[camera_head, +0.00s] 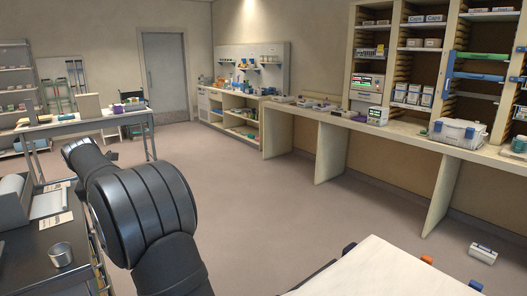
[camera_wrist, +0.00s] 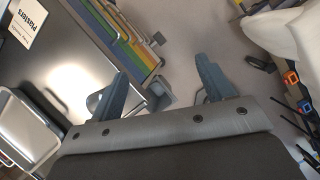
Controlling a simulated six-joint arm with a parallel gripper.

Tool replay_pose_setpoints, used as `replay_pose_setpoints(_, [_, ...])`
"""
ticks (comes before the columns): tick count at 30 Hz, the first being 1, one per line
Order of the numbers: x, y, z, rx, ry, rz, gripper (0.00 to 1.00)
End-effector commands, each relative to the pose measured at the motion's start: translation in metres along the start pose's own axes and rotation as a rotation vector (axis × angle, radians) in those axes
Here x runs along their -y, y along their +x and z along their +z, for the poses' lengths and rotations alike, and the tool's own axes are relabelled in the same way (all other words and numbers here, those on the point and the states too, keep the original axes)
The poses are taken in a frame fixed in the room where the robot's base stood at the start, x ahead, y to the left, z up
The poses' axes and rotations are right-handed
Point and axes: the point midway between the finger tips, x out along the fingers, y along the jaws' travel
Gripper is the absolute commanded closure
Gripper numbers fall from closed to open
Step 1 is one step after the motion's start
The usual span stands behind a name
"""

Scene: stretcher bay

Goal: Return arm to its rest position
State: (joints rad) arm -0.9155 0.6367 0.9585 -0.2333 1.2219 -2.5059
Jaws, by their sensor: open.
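My arm (camera_head: 145,205) stands bent in the left foreground of the head view, its dark links reaching up and left. My gripper is not visible in that view. In the wrist view my gripper (camera_wrist: 162,68) points down with its two grey-blue fingers spread wide apart. Nothing is held between them; the grey floor shows in the gap. A metal cup (camera_head: 60,255) stands on the dark-topped cart (camera_head: 75,278) at lower left. In the wrist view a round metallic shape, apparently the cup (camera_wrist: 95,101), is partly hidden behind the left finger.
A white surface (camera_head: 385,272) with orange and blue fittings at its edge lies at lower right. Coloured strips (camera_wrist: 122,40) line the cart's side. A paper labelled "Plasters" (camera_wrist: 24,22) lies on its top. A white-and-grey object (camera_head: 483,253) lies on the floor. The middle floor is clear.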

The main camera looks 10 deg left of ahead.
Motion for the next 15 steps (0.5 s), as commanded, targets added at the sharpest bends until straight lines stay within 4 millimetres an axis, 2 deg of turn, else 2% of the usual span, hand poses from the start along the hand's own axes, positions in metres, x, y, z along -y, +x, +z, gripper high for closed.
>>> replay_pose_setpoints(1, [0.010,0.005,0.005,-0.001,0.016,-0.008,0.26])
replay_pose_setpoints(15, [0.090,0.041,0.038,0.001,0.136,-0.062,0.26])
